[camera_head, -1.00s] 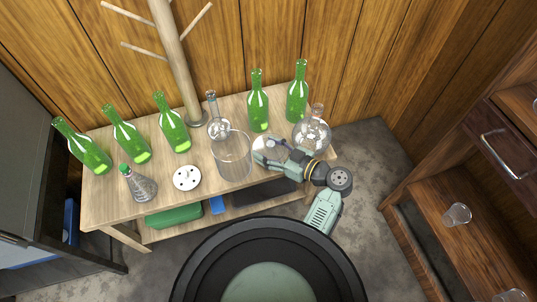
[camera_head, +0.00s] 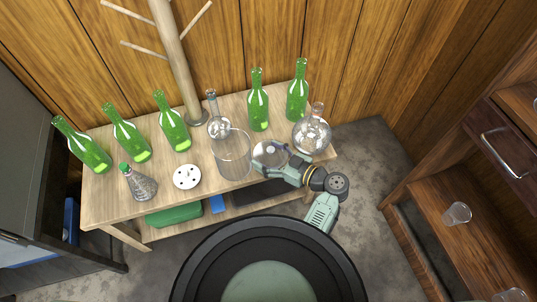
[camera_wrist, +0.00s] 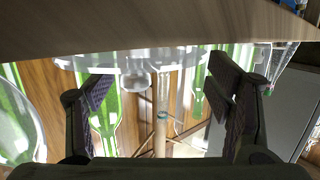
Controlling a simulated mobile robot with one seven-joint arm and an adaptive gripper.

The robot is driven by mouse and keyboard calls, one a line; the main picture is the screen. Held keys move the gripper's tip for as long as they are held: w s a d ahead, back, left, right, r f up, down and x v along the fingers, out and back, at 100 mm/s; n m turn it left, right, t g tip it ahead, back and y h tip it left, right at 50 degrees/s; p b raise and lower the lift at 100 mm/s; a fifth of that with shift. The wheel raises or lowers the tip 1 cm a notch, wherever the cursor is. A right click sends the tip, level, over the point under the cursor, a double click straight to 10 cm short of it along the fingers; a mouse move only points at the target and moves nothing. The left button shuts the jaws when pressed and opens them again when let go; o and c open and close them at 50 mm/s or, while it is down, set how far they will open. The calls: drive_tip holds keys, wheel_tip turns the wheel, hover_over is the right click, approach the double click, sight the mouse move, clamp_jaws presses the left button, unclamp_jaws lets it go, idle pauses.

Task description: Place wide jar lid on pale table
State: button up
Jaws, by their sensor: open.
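A clear round lid with a small knob (camera_head: 268,150) lies on the pale wooden table (camera_head: 215,196), just right of the wide glass jar (camera_head: 233,160). In the wrist view, the lid (camera_wrist: 140,60) shows edge-on against the table surface at the top, its knob between my fingers and ahead of them. My gripper (camera_head: 275,162) is open at the lid's front right side, with nothing between its fingers (camera_wrist: 165,95). Whether a finger still touches the lid cannot be told.
A white disc with holes (camera_head: 187,177) lies left of the jar. A round flask (camera_head: 311,134) stands close on the right. Green bottles (camera_head: 258,105) stand along the back, and a small flask (camera_head: 218,127) behind the jar. A green-capped flask (camera_head: 140,184) is front left.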

drive_tip(key=shift+r, duration=0.15)
drive_tip(key=shift+d, duration=0.1)
drive_tip(key=b+v, duration=0.2)
drive_tip(key=v, duration=0.9)
drive_tip(key=shift+s+d+r, duration=0.15)
drive_tip(key=shift+s+d, duration=0.1)
drive_tip(key=shift+s, duration=0.1)
